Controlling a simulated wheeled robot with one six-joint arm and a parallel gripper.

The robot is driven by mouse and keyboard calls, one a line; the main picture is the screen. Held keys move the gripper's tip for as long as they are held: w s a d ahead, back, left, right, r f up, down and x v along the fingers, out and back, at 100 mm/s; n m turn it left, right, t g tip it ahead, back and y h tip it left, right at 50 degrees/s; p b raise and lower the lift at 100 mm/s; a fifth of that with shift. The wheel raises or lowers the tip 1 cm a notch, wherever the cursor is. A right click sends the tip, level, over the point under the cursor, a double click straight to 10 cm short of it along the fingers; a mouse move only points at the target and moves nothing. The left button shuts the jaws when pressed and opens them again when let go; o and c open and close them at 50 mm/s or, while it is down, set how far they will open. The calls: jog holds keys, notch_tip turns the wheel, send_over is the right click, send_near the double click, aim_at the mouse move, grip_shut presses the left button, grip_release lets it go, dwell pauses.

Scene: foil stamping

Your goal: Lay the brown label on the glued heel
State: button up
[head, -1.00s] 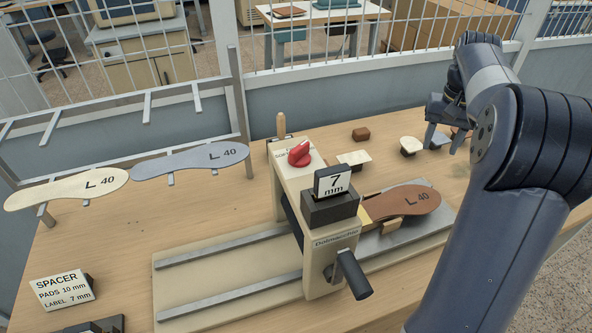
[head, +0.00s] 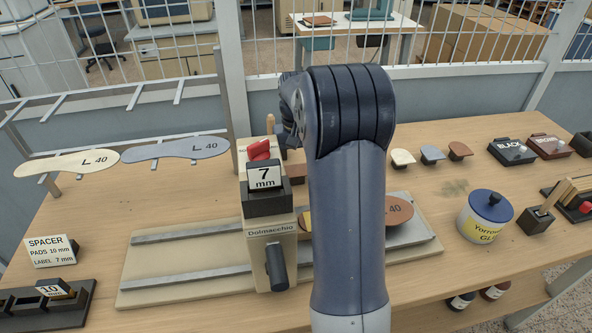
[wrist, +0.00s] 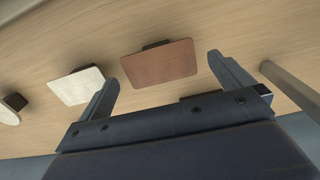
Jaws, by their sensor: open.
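The brown label (wrist: 160,63) is a flat brown rectangle on a dark stand in the wrist view. In the head view it shows as a small brown patch (head: 297,173) beside my arm. My gripper (wrist: 163,68) is open, with the label between its fingers in the picture and nothing held. In the head view my gripper is mostly hidden behind my arm, beyond the press. A brown sole (head: 397,211) marked 40 lies on the press bed, its middle hidden by my arm. Its yellowish glued heel (head: 305,221) shows beside the press head.
The press (head: 270,222) carries a 7 mm block (head: 264,178) and a red knob (head: 259,149). A white label (wrist: 77,85) stands left of the brown one in the wrist view. Cream, grey and brown pads (head: 431,153) stand right of my arm, with a glue pot (head: 484,217) nearer.

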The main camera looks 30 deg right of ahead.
jog(key=shift+f, duration=0.45)
jog(key=shift+f, duration=0.25)
dwell(0.3)
jog(key=shift+c, duration=0.6)
jog(key=c, duration=0.8)
